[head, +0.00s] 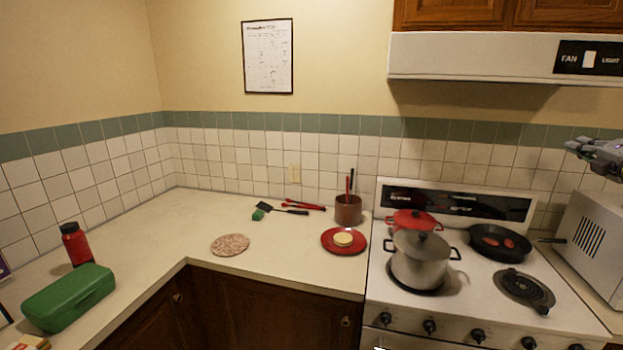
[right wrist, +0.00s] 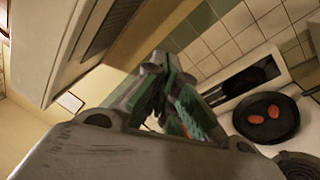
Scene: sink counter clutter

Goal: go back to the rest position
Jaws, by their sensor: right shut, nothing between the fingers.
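My right gripper (head: 590,150) shows at the right edge of the head view, raised above the white microwave and clear of the counter. In the right wrist view its green-padded fingers (right wrist: 168,100) are together with nothing held between them. My left gripper is not in view.
The range hood (head: 480,60) is above and left of my right gripper. The microwave (head: 597,235) stands below it. The stove holds a steel pot (head: 420,265), a red pot (head: 400,219) and a black pan (head: 482,250). A green box (head: 70,297) and red plate (head: 331,249) sit on the counter.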

